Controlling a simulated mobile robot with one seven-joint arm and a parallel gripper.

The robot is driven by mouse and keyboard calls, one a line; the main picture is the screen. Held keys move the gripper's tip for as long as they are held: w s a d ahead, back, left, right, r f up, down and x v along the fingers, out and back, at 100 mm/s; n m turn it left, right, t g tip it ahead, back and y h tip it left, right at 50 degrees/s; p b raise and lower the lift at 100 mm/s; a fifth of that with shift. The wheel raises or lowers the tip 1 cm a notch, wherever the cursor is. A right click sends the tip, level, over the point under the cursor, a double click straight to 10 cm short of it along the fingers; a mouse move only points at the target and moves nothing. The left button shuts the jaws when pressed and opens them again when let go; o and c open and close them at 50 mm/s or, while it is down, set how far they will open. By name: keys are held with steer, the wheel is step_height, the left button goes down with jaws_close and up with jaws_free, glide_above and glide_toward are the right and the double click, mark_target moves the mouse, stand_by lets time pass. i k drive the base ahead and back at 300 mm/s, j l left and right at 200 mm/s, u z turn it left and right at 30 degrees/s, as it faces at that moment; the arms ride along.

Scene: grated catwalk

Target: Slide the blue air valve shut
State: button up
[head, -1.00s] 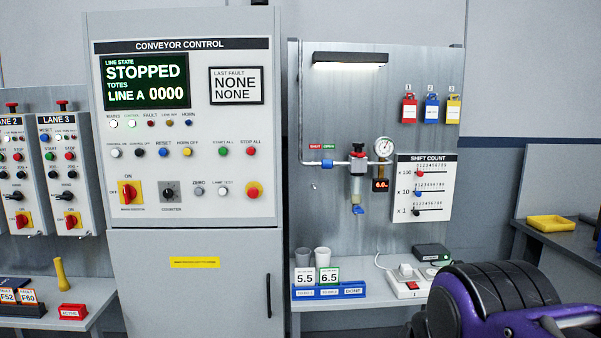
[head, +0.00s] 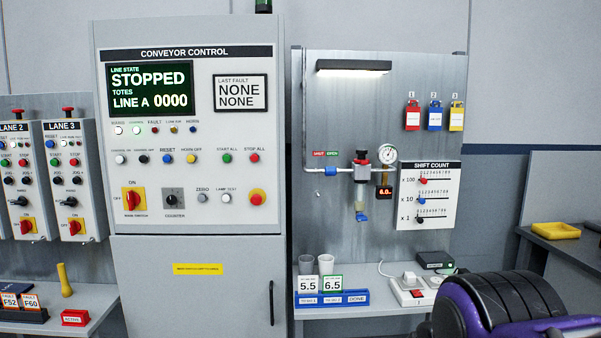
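The blue air valve (head: 331,171) is a small blue slide on the thin white air pipe (head: 314,170) of the grey panel. A red SHUT label (head: 319,154) and a green OPEN label (head: 332,154) sit above the pipe, and the blue slide stands under the green one. To its right are the regulator with a red and black knob (head: 361,155) and a round gauge (head: 388,154). A display below the gauge reads about 6.0. My purple and black arm shows at the lower right, well away from the valve. My gripper's fingers are not in view.
The conveyor control cabinet (head: 200,290) stands left of the panel. The space before the valve looks clear.

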mark_target(329, 171)
steer(key=i+l+u, duration=0.45)
steer(key=i+l, duration=0.35)
steer(key=l, duration=0.1)
